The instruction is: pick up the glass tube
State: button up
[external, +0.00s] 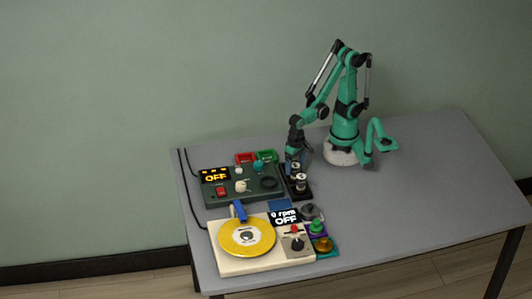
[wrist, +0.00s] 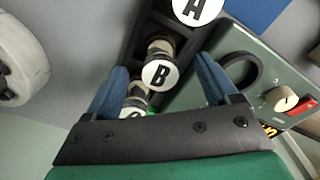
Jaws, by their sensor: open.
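A black rack (external: 304,195) beside the green control box holds a row of upright glass tubes with round white tops. In the wrist view the tops read A (wrist: 197,10), B (wrist: 160,75) and, partly hidden, C (wrist: 132,113). Clear glass shows beside the B top, and the tubes' lower parts are mostly hidden. Which one the task means I cannot tell. My gripper (external: 297,162) is over the far end of the rack. In the wrist view its blue fingers (wrist: 161,66) are open, one each side of the row near B and C, with nothing gripped.
The green control box (external: 262,196), its display reading OFF, stands left of the rack. Red (external: 245,158) and green (external: 266,156) trays lie behind it. In front are a yellow disc on a cream turntable (external: 225,264) and several small coloured parts. The right tabletop is clear.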

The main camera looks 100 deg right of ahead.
aim_at(295, 165)
jog(key=shift+f, duration=1.7)
grip_shut()
